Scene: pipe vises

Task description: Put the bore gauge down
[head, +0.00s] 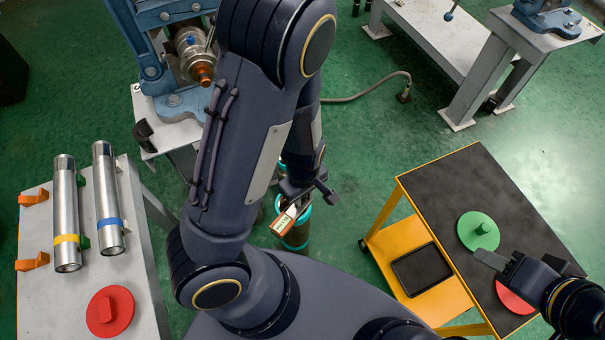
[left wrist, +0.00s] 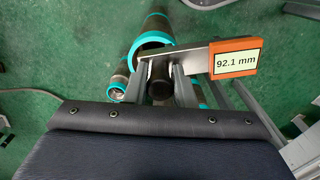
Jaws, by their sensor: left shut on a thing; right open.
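The bore gauge (head: 285,221) is in my left gripper (head: 305,192), in front of my body and above the floor. In the left wrist view its orange-framed display (left wrist: 234,57) reads 92.1 mm, and its grey body runs left to the fingers of my left gripper (left wrist: 160,82), which are shut on it. My right gripper (head: 495,263) is open and empty over the dark-topped cart, close to a green disc (head: 478,231) and a red disc (head: 514,297).
Dark pipes with teal rings (head: 293,234) stand below the gauge. The yellow cart (head: 448,196) has a black tray (head: 421,269) on its lower shelf. The left table (head: 35,315) holds two steel cylinders (head: 67,215) and a red disc (head: 110,311). A blue vise (head: 150,50) stands behind.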

